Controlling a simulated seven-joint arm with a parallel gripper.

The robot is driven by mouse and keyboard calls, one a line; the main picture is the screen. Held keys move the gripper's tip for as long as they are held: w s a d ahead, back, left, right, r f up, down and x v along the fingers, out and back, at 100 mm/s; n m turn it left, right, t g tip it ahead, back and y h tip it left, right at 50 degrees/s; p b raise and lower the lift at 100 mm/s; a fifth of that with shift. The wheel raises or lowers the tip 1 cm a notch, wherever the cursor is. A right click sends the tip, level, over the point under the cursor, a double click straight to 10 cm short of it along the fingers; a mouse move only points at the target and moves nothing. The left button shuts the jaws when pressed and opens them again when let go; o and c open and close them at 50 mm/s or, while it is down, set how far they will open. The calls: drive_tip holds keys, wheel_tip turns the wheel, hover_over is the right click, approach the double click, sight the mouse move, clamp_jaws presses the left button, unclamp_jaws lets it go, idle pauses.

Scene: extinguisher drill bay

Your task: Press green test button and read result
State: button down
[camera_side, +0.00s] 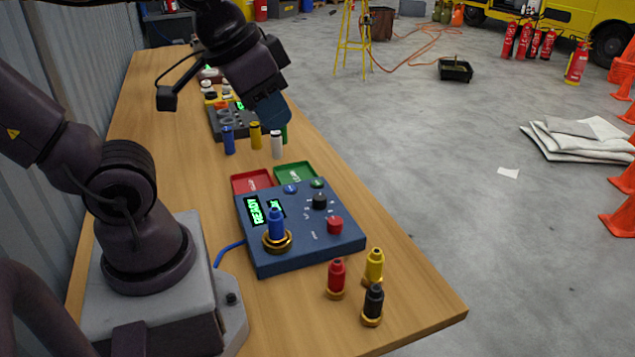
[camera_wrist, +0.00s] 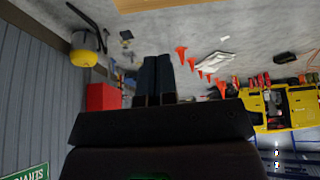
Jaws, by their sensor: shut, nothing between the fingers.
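The blue tester box (camera_side: 300,245) sits on the wooden bench in the side view. Its larger lit screen (camera_side: 254,210) reads "READY"; a smaller lit screen beside it is partly hidden. A green button (camera_side: 317,183) and a blue button (camera_side: 290,188) are at the box's far edge. A blue cylinder (camera_side: 276,225) stands upright in a brass ring on the box. My gripper (camera_side: 272,106) is above the bench beyond the box, apart from the green button. In the wrist view its dark blue fingers (camera_wrist: 155,78) are together and empty; the box is not visible there.
A black knob (camera_side: 319,201) and a red knob (camera_side: 335,225) are on the box. Red (camera_side: 250,181) and green (camera_side: 296,172) trays lie behind it. Red (camera_side: 336,277), yellow (camera_side: 374,266) and black (camera_side: 373,303) cylinders stand in front. Several cylinders and a dark rack (camera_side: 229,120) are farther back.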

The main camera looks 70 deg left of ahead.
drive_tip(key=w+a+f+n+g+h, duration=0.3)
drive_tip(key=w+a+f+n, duration=0.4)
drive_tip(key=a+f+n, duration=0.25)
drive_tip(key=n+t+h, duration=0.1)
drive_tip(key=n+t, duration=0.5)
drive_tip(key=n, duration=0.6)
hover_over(316, 184)
drive_tip(key=shift+f, duration=4.75)
drive_tip(key=shift+a, duration=0.1)
drive_tip(key=shift+f, duration=4.4)
drive_tip(key=shift+f, duration=0.4)
